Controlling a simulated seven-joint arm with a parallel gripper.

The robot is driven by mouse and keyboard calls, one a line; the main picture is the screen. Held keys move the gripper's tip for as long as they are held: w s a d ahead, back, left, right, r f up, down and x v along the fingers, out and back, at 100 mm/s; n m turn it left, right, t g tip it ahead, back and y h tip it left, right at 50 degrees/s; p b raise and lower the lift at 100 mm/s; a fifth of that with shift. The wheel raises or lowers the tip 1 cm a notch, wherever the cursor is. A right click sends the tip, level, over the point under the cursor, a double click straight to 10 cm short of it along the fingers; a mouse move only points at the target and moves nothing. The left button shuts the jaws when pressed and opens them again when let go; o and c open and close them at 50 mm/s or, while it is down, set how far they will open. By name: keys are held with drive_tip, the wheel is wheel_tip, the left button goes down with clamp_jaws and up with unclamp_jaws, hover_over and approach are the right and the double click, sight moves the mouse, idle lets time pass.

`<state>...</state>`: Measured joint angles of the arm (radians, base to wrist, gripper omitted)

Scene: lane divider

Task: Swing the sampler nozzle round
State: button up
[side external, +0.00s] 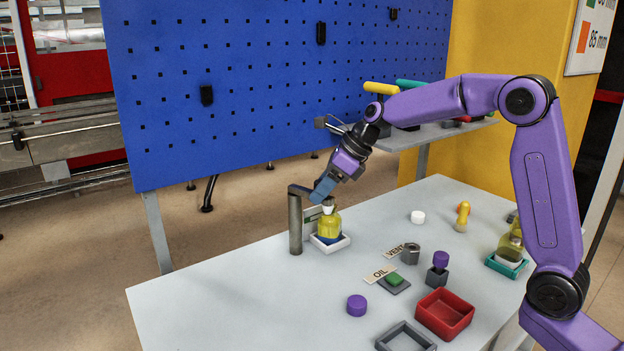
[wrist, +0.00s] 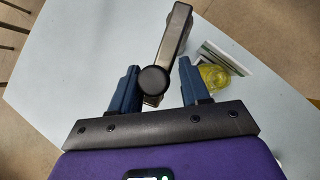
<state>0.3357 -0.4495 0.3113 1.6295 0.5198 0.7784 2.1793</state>
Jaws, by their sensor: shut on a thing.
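The sampler nozzle (side external: 296,226) is a grey upright post with a short arm bent out at its top, standing at the table's far left. In the wrist view its dark arm (wrist: 174,38) runs down to a round end between my blue fingers. My gripper (side external: 319,192) is shut on that arm near its outer end; it also shows in the wrist view (wrist: 157,85). The fingers hide part of the arm's end. A yellow bottle (side external: 329,227) stands beside the post and just below my gripper; it shows right of the fingers in the wrist view (wrist: 221,78).
The bottle stands in a white tray (side external: 339,246). Nearer are VENT and OIL (side external: 380,274) signs, a green block, a purple cap (side external: 357,305) and a red bin (side external: 452,304). A blue pegboard (side external: 250,85) rises behind. The table's left front is clear.

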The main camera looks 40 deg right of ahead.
drive_tip(key=shift+o, duration=0.2)
drive_tip(key=shift+s+a, duration=0.1)
drive_tip(key=shift+a, duration=0.35)
drive_tip(key=shift+o, duration=1.1)
drive_tip(key=shift+s+a, duration=0.15)
drive_tip(key=shift+a, duration=0.5)
drive_tip(key=shift+o, duration=0.2)
drive_tip(key=shift+a, duration=0.15)
drive_tip(key=shift+o, duration=0.6)
drive_tip(key=shift+a, duration=0.3)
drive_tip(key=shift+c, duration=1.1)
drive_tip(key=shift+d+r, duration=0.15)
drive_tip(key=shift+r, duration=1.15)
drive_tip(key=shift+d+r, duration=0.15)
drive_tip(key=shift+r, duration=1.1)
